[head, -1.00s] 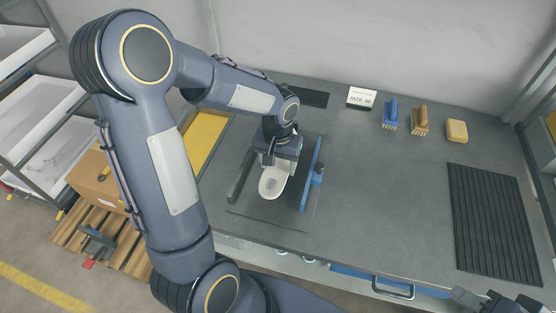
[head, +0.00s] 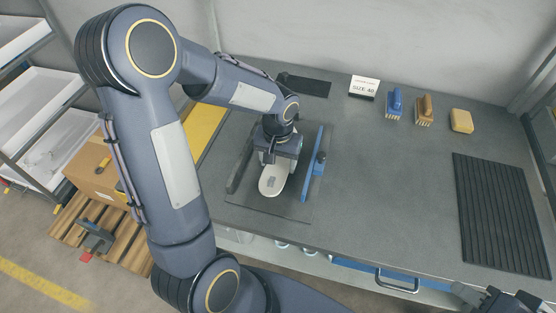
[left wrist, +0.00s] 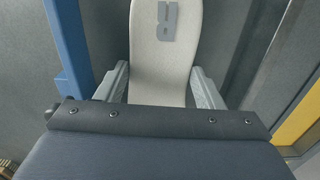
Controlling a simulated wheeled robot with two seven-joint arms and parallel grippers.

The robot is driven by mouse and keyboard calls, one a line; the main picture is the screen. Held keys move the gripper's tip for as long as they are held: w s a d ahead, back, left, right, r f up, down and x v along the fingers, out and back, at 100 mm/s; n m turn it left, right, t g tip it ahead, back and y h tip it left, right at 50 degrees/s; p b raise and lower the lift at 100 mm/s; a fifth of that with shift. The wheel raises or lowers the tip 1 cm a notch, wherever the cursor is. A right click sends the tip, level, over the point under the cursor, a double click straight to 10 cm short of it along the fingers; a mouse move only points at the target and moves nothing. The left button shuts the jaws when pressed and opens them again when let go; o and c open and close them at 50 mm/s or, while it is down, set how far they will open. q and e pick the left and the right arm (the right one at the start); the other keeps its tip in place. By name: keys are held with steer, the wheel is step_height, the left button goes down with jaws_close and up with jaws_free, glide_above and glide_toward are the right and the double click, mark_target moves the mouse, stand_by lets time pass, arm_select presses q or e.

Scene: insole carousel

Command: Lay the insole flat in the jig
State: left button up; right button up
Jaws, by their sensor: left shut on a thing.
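The insole (head: 272,183) is pale, with a grey mark near its rounded front end; in the left wrist view the insole (left wrist: 165,55) shows a grey letter R. My left gripper (head: 282,160) is over its rear part, with one light grey finger on each side, shut on it. The left gripper (left wrist: 160,92) hides the rear end. The jig (head: 262,207) is a dark plate with a blue rail (head: 314,165) on the right and a dark rail (head: 239,170) on the left. The insole is between the rails; I cannot tell whether it touches the plate. My right gripper (head: 490,298) shows partly at the bottom right.
A size sign (head: 364,86), a blue brush (head: 394,103), a tan brush (head: 424,108) and a yellow block (head: 461,121) stand at the back. A ribbed black mat (head: 498,215) lies at the right. The bench between jig and mat is clear.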

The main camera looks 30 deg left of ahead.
arm_select(q)
steer(key=shift+f+b, duration=0.3)
steer(key=shift+f, duration=0.1)
steer(key=o, duration=1)
steer(key=shift+o, duration=0.2)
step_height(320, 180, up, 7)
steer(key=shift+f, duration=0.1)
steer(key=shift+r, duration=0.55)
